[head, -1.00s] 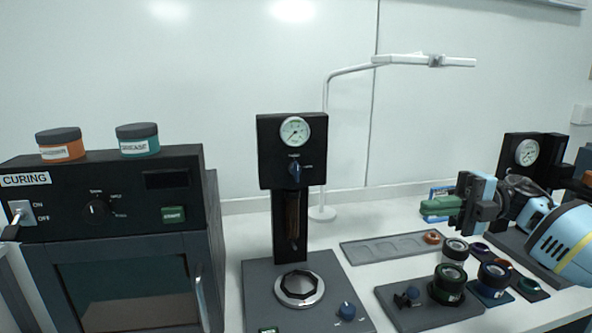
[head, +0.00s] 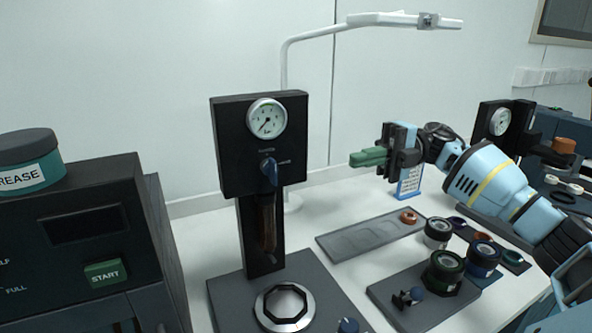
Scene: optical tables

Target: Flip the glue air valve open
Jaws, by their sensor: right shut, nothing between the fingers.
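A black dispenser head (head: 225,145) on a dark column carries a round white gauge (head: 267,118). Below the gauge is a blue valve lever (head: 269,172), with small labels above and to its right that I cannot read. The lever looks upright, roughly in line with the column. An amber tube (head: 268,225) hangs below it, above a grey base with an octagonal metal ring (head: 262,303). My right gripper (head: 354,159) has green fingers, shut and empty. It is in the air to the right of the valve, fingers pointing left, apart from it. My left gripper is not in view.
A grey tray (head: 335,243) with an orange ring (head: 408,217) lies right of the dispenser. Several dark-lidded jars and a small blue knob stand further right. The curing oven (head: 120,170) stands at left. A white lamp arm (head: 375,19) overhangs from behind.

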